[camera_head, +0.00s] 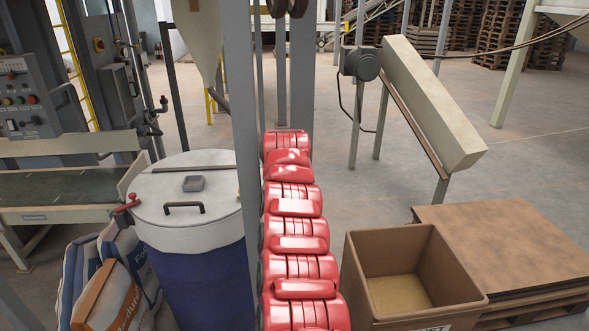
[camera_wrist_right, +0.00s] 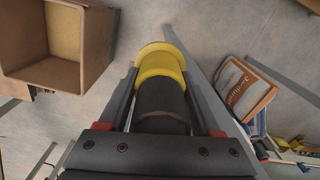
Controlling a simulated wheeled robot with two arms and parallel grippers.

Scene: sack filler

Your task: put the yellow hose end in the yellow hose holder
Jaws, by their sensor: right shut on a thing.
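In the right wrist view, my right gripper (camera_wrist_right: 160,90) is shut on the hose end. The yellow hose end (camera_wrist_right: 160,62) shows as a round yellow collar beyond the fingers, with a thick black section (camera_wrist_right: 161,98) between the fingers. A grey post runs just beside the gripper in this view. I cannot make out the yellow hose holder in either view. Neither gripper can be made out in the head view, and my left gripper is in no view.
A brown open box (camera_head: 410,240) stands at the right beside a pallet stack (camera_head: 510,245). A lidded blue drum (camera_head: 200,280) and sacks (camera_head: 105,290) stand at the left. A grey post (camera_head: 243,110) rises near the middle. Open floor lies behind the box.

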